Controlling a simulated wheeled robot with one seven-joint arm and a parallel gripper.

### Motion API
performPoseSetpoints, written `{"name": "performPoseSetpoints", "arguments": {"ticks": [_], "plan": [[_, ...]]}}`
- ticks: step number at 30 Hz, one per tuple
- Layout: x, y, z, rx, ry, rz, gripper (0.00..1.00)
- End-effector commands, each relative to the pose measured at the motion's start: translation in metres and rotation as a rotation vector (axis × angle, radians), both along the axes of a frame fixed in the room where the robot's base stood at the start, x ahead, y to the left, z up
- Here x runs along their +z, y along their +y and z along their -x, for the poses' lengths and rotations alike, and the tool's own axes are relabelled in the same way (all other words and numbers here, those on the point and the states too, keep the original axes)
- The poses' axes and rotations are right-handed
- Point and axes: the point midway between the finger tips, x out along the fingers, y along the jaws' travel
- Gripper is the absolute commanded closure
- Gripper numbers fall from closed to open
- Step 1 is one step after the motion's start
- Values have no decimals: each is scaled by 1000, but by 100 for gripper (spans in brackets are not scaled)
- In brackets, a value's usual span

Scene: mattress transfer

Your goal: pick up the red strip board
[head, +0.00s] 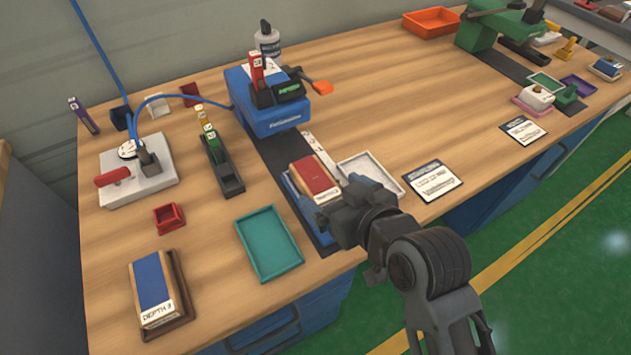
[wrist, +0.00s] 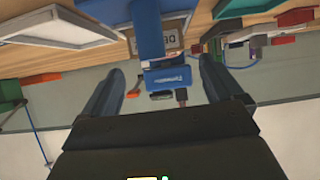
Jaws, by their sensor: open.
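The red strip board (head: 314,178), a tan block with a red band along its top, lies in a low blue holder near the bench's front edge. My gripper (head: 338,208) is at its near right end, overlapping part of its label in the head view; I cannot tell whether they touch. In the wrist view, which is upside down, my gripper (wrist: 160,70) has its two fingers spread with nothing held. A tan labelled face (wrist: 171,42), apparently the board's end, shows beyond and between the fingers.
A white tray (head: 389,166) stands right of the board, close to my gripper. A teal tray (head: 269,244) lies to the left. A blue machine (head: 268,118) stands behind. A blue strip board (head: 151,279) lies at the front left. Open bench lies around the cards at right.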

Motion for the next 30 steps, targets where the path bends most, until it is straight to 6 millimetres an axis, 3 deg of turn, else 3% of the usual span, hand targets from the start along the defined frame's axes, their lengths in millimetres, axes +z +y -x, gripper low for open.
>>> {"name": "performPoseSetpoints", "arguments": {"ticks": [13,23,30], "plan": [[-22,28,-40,0,-1,-1,6],[-26,31,-44,-1,0,0,6],[-26,31,-44,-1,0,0,29]]}}
